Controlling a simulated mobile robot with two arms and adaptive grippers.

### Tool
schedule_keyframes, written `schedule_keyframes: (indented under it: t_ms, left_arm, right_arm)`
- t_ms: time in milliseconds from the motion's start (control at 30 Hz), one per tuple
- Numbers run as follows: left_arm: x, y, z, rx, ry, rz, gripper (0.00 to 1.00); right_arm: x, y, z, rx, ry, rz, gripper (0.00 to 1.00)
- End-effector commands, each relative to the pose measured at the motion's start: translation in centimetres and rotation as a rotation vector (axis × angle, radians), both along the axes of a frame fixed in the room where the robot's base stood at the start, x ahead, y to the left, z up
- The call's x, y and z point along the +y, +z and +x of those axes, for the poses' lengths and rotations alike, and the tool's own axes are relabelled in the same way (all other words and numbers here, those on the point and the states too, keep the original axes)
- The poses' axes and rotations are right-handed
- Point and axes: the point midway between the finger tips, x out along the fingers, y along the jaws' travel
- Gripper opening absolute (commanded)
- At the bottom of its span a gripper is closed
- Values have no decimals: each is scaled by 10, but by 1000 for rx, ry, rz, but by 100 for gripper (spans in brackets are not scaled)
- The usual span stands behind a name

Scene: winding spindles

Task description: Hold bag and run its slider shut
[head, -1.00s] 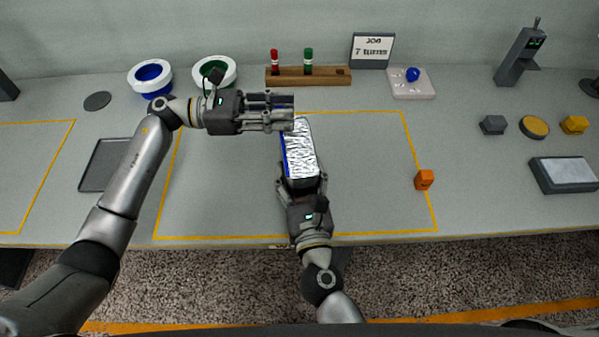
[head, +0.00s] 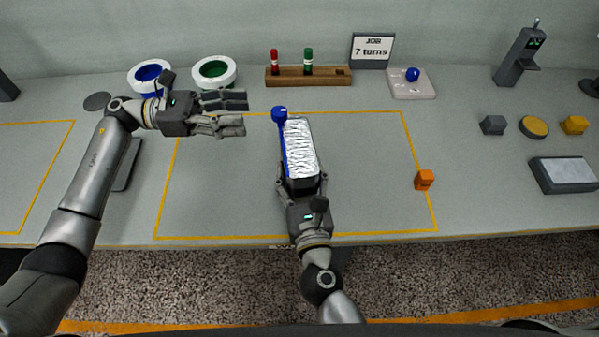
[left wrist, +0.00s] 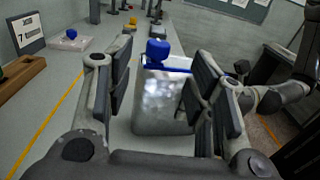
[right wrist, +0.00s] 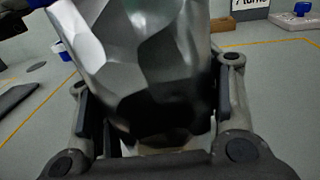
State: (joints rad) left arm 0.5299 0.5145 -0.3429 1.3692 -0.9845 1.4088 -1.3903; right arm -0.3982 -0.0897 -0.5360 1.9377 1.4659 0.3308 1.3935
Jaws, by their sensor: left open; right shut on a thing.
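The bag (head: 301,147) is a silvery, crinkled pouch with a dark end and a blue strip along its left edge in the head view. A blue slider knob (head: 279,114) sits at the far end of that strip. My right gripper (head: 298,184) is shut on the bag's near, dark end; the bag fills the right wrist view (right wrist: 140,60). My left gripper (head: 245,112) is open and empty, to the left of the knob and apart from it. In the left wrist view the knob (left wrist: 158,48) and bag (left wrist: 160,105) show between its open fingers.
A wooden rack (head: 309,77) with a red and a green spool stands behind, beside the "7 turns" sign (head: 372,50). Two round containers, blue (head: 150,76) and green (head: 214,72), stand behind my left gripper. An orange block (head: 424,179) lies right. The outlined mat area is otherwise clear.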

Motion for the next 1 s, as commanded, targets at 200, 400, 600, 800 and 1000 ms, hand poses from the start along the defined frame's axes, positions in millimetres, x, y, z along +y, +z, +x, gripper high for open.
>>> schedule_keyframes:
  t_ms: [200,400,600,800,1000]
  left_arm:
    - [26,0,1,0,0,0,50]
    - [30,0,1,-1,0,0,50]
    - [30,0,1,-1,-1,0,50]
    - [30,0,1,-1,-1,0,50]
    - [30,0,1,0,-1,0,50]
  right_arm:
    - [0,-1,0,2,1,-1,26]
    - [0,-1,0,2,1,-1,26]
    - [0,-1,0,2,1,-1,65]
    - [0,-1,0,1,1,-1,83]
    - [0,0,0,0,1,0,83]
